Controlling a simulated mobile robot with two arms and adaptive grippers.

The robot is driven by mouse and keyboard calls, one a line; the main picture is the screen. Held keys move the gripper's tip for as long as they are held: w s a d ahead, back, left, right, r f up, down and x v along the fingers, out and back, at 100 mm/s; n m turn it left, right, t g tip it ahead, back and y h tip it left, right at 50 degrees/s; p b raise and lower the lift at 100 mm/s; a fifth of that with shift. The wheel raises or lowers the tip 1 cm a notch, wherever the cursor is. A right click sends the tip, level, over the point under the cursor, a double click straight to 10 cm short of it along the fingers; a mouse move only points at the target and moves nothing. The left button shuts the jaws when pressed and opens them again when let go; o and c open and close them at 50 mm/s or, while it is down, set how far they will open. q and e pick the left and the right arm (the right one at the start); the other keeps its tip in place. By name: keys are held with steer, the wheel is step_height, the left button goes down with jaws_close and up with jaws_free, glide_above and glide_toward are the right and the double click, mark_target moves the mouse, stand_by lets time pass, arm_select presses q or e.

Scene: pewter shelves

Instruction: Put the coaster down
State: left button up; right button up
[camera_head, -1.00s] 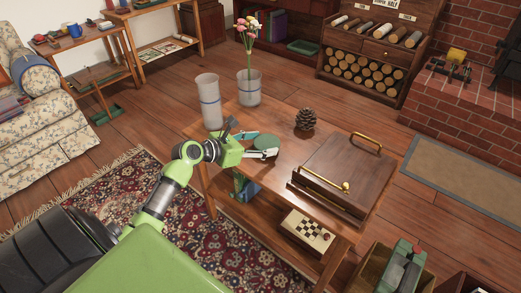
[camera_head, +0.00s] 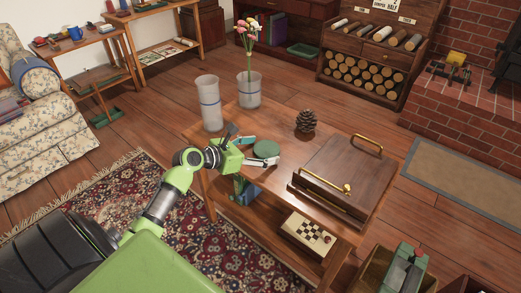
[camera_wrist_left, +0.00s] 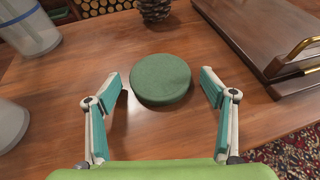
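The green round coaster (camera_head: 266,149) lies flat on the wooden coffee table (camera_head: 228,118). In the left wrist view the coaster (camera_wrist_left: 160,79) is just ahead of and between the spread fingers, with a gap on both sides. My left gripper (camera_head: 257,151) is open and empty, low over the table. It also shows in the left wrist view (camera_wrist_left: 165,90), its teal pads apart from the coaster. My right gripper is not in view.
A pine cone (camera_head: 306,121) stands behind the coaster. A wooden box with brass handles (camera_head: 340,172) is to its right. A tall cup (camera_head: 208,103) and a vase with flowers (camera_head: 249,88) stand at the table's back left.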

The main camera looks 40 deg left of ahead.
arm_select(q)
steer(key=shift+r, duration=0.15)
steer(key=p+v, duration=0.3)
steer(key=v, duration=0.9)
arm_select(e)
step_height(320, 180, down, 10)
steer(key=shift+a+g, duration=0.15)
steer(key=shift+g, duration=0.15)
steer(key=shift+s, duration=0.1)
